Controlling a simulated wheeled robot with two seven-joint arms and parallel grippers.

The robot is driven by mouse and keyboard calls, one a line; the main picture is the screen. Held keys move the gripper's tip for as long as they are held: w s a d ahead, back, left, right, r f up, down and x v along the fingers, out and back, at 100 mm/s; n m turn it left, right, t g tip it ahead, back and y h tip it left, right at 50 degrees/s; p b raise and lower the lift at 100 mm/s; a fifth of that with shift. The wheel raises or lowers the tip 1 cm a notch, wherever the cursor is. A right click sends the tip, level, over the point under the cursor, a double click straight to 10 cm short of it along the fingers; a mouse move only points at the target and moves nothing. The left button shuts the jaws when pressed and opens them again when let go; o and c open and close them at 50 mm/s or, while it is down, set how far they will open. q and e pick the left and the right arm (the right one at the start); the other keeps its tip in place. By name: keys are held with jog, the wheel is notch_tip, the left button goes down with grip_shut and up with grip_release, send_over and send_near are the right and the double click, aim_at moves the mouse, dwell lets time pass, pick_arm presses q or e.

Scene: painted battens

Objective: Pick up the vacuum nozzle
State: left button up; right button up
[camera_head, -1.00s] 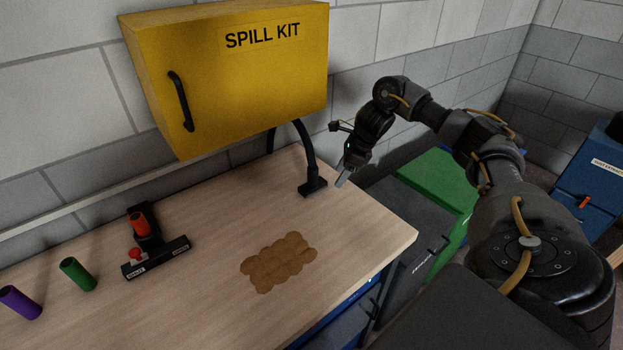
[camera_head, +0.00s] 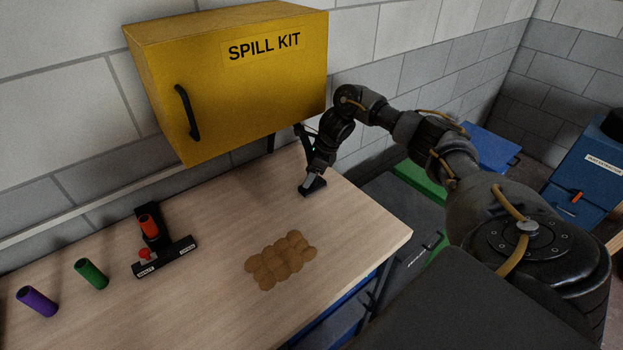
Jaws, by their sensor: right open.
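The black vacuum nozzle (camera_head: 314,188) stands on the wooden worktop near its back right edge, below the right side of the yellow cabinet. Its dark hose (camera_head: 299,133) runs up behind the gripper and is mostly hidden. My right gripper (camera_head: 310,180) is open, pointing down at the nozzle's neck just above its flat foot. The fingers overlap the neck in the picture; I cannot tell whether they touch it. My left gripper is out of view.
A yellow spill kit cabinet (camera_head: 235,85) hangs just above and left of my right gripper. A brown spill (camera_head: 281,260) lies on the worktop (camera_head: 215,230).

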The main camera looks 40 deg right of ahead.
jog(key=shift+d+f, duration=0.1)
jog(key=c, duration=0.9)
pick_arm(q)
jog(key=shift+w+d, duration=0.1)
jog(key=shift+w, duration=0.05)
pick_arm(e)
jog(key=shift+c, duration=1.1)
